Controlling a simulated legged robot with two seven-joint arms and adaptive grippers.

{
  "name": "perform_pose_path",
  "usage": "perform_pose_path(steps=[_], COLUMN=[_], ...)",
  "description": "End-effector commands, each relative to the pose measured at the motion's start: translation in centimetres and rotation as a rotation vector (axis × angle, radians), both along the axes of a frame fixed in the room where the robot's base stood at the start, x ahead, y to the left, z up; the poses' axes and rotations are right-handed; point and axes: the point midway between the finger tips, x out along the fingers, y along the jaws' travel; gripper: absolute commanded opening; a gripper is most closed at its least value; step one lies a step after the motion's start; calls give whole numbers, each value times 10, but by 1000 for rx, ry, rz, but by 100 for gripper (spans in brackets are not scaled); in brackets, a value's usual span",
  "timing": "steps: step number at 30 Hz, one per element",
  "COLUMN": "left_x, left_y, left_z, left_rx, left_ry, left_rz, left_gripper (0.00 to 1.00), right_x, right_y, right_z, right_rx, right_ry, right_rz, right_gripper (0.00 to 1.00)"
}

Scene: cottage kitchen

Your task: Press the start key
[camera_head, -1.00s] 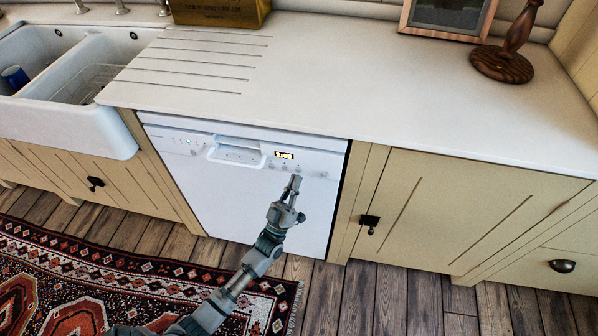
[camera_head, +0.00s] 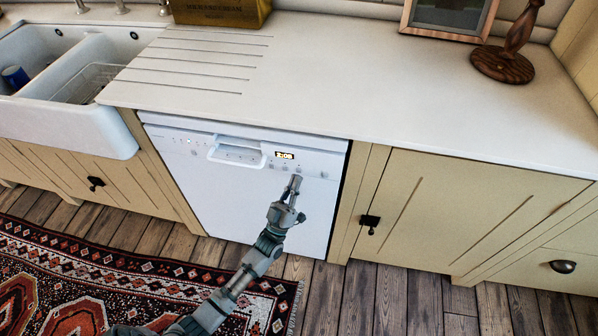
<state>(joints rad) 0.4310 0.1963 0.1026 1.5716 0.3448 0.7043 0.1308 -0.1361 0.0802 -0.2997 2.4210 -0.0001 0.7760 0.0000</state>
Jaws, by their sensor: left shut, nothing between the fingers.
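A white dishwasher (camera_head: 215,195) is built in under the worktop, its door closed. Its top panel carries a row of small buttons, a recessed handle (camera_head: 237,154) and a lit display (camera_head: 285,155). Which button is the start key I cannot tell at this size. My left gripper (camera_head: 295,181) is shut and empty, its tips pointing up at the panel just below the display and the small buttons under it. Whether the tips touch the panel I cannot tell. My right gripper is out of view.
The pale worktop (camera_head: 360,85) overhangs the dishwasher. A white double sink (camera_head: 70,130) is at the left, and a cupboard door with a dark knob (camera_head: 369,222) is at the right. A patterned rug (camera_head: 150,290) lies on the wooden floor.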

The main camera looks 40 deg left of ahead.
Motion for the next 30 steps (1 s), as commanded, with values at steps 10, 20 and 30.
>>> perform_pose_path(steps=[10, 20, 30], left_x=[7, 7, 9], left_y=[4, 4, 6], left_z=[2, 2, 2], left_rx=[0, 0, 0], left_ry=[0, 0, 0], left_rz=[0, 0, 0], left_gripper=[0, 0, 0], right_x=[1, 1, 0], right_y=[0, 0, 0], right_z=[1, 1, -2], right_rx=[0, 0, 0], right_ry=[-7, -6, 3], right_rz=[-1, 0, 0], right_gripper=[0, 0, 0])
